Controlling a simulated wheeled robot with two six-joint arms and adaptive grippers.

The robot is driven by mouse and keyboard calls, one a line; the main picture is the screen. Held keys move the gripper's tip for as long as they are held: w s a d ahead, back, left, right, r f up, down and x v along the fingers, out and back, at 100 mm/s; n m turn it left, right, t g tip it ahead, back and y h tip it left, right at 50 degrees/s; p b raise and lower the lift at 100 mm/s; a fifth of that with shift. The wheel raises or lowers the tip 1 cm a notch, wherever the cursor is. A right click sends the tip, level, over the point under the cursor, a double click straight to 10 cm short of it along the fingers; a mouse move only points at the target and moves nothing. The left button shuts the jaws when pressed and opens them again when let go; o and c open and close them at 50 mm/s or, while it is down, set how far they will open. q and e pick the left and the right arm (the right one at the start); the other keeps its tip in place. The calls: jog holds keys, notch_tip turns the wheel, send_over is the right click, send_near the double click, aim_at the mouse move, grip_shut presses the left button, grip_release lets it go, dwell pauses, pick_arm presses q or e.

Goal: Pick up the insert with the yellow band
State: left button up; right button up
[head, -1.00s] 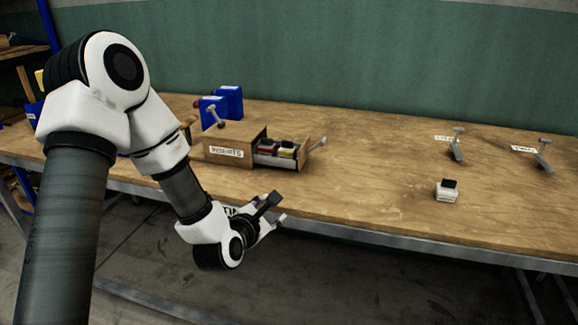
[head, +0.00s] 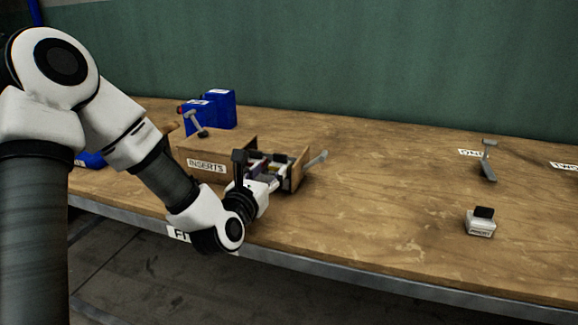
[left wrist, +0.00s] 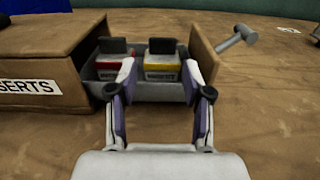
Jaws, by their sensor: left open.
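The insert with the yellow band (left wrist: 161,62) stands in the open drawer (left wrist: 147,91) of the box labelled INSERTS, with a dark tab on top. An insert with a red band (left wrist: 114,64) stands to its left in the same drawer. My left gripper (left wrist: 160,75) is open and empty in the left wrist view, its fingers in front of the two inserts at the drawer's near side. In the head view my left gripper (head: 262,172) is at the drawer and partly hides the inserts. My right gripper is not in view.
Blue bins (head: 220,108) stand behind. A pale block with a dark top (head: 481,223) sits at right. The middle of the wooden bench is clear.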

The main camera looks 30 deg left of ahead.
aim_at(280, 158)
pick_arm(q)
jog(key=shift+w+a+r, duration=0.15)
jog(key=shift+w+r, duration=0.35)
jog(key=shift+w, duration=0.2)
jog(key=x, duration=0.5)
jog(key=shift+w+f, duration=0.15)
jog(key=shift+w, duration=0.25)
jog(key=shift+s, duration=0.1)
jog(key=shift+c, duration=0.4)
grip_shut()
